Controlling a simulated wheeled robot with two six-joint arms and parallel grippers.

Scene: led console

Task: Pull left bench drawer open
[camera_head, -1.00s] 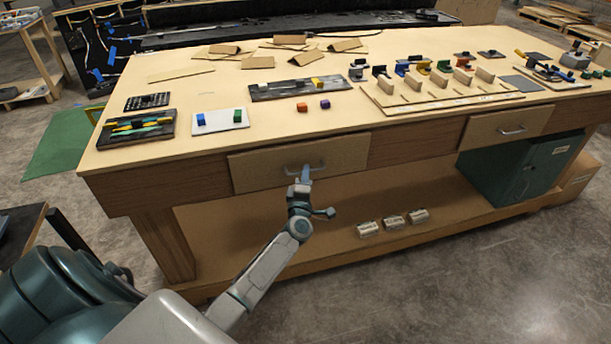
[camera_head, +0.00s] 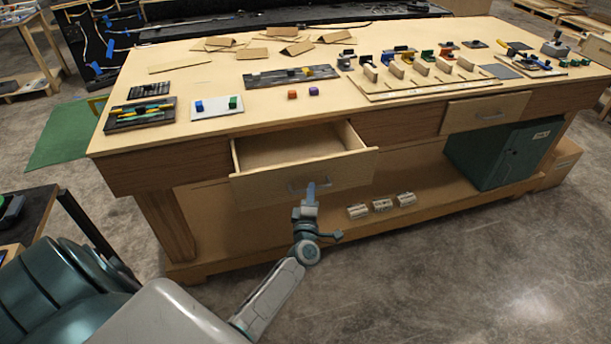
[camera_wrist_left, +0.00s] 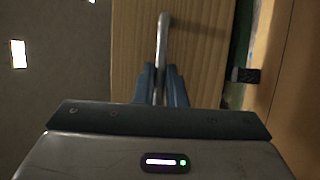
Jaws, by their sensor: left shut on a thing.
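The left bench drawer (camera_head: 270,182) is pulled partly out of the wooden workbench, and its inside looks empty in the head view. Its wooden front shows in the left wrist view (camera_wrist_left: 134,45). My left gripper (camera_head: 311,190) is at the drawer front, shut on the metal drawer handle (camera_wrist_left: 163,35). In the left wrist view the two blue fingers (camera_wrist_left: 160,82) close on the lower part of the bar. My right gripper is not in view.
The right bench drawer (camera_head: 470,113) is closed. A green cabinet (camera_head: 490,160) and several small pale blocks (camera_head: 381,205) are on the lower shelf (camera_head: 430,195). The bench top (camera_head: 190,78) carries trays, colored blocks and cardboard pieces. The floor before the bench is clear.

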